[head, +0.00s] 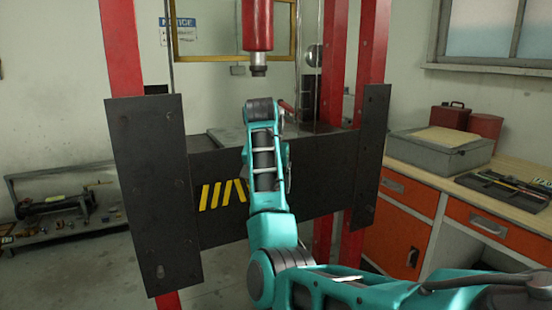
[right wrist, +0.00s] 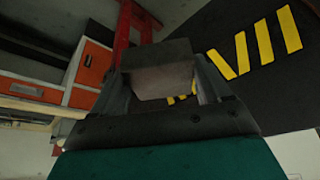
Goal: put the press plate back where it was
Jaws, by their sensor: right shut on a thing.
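My right gripper (right wrist: 162,88) is shut on a grey block-like piece, the press plate (right wrist: 158,72), seen nearly end-on between the two fingers in the right wrist view. In the head view my right arm stands in front of the press and hides the gripper and the held plate. The press bed (head: 315,185) is a dark steel beam with yellow stripes, which also show beyond the fingers in the right wrist view (right wrist: 242,52). The red press ram (head: 258,25) hangs above the bed. My left gripper is not in view.
A flat grey plate (head: 226,138) lies on top of the bed, left of my arm. Red posts (head: 335,60) and dark side plates (head: 150,190) flank the bed. A workbench with orange drawers (head: 405,205) stands at the right, a low rack (head: 60,205) at the left.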

